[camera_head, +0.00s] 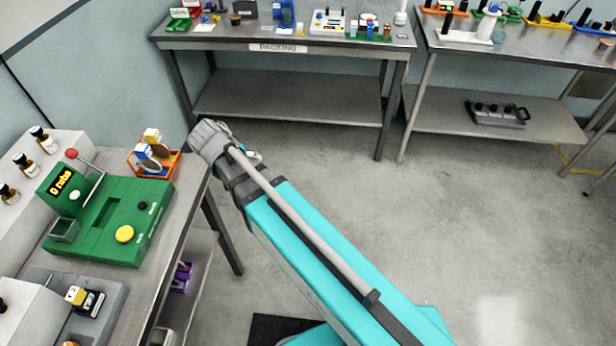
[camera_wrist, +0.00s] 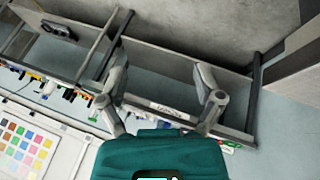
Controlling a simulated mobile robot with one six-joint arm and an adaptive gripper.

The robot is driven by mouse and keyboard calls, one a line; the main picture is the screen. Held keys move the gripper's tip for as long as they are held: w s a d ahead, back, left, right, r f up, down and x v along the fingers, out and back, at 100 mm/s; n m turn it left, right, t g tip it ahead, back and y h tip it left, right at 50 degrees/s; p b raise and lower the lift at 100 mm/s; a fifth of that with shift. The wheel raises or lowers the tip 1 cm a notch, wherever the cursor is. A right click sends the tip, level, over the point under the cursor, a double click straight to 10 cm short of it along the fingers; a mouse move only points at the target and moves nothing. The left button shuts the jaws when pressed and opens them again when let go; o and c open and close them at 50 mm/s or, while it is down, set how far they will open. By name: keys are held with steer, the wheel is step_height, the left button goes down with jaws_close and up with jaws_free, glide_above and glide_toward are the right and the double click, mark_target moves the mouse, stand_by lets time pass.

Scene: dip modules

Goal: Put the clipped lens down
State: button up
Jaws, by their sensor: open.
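An orange rack (camera_head: 170,168) stands at the far right corner of the left bench. It holds lens-like discs, one with a blue-and-white clip (camera_head: 143,152) and one with a yellow-and-white clip (camera_head: 152,136). I cannot tell which of them is the clipped lens. My gripper (camera_head: 205,135) is raised just right of the rack in the head view, apart from it as far as I can see. In the wrist view its two fingers (camera_wrist: 160,75) are spread wide, with nothing between them.
A green device (camera_head: 112,222) with a display and red-knobbed lever stands on the left bench (camera_head: 165,262). Small bottles (camera_head: 43,140) stand on a white step. A packing table (camera_head: 225,40) and another table (camera_head: 490,48) stand at the back. Open floor lies between.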

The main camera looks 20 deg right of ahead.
steer(key=s+d+f+n+g+y, duration=0.1)
steer(key=s+d+y, duration=0.1)
steer(key=s+d, duration=0.2)
steer(key=s+d+f+n+g+y, duration=0.1)
steer(key=s+d+g+y, duration=0.1)
steer(key=d, duration=0.9)
steer(key=shift+s+d+f+y, duration=0.3)
steer(key=shift+s+y, duration=0.2)
steer(key=shift+s, duration=0.8)
steer(key=shift+a, duration=0.1)
steer(key=shift+c, duration=0.2)
steer(key=w+a+r+m+t+y, duration=0.1)
steer(key=w+a+r+m+y, duration=0.3)
steer(key=a, duration=0.5)
steer(key=w+a+r+m+t+y, duration=0.2)
steer(key=w+a+r+m+y, duration=0.2)
steer(key=w+a+m, duration=0.4)
steer(key=w+a+r+m+t+y, duration=0.2)
steer(key=w+a+r+m+y, duration=0.2)
steer(key=a+m, duration=0.6)
steer(key=shift+w+a+r+y+p, duration=0.2)
steer(key=shift+w+a+y+p, duration=0.15)
steer(key=shift+w+a, duration=0.7)
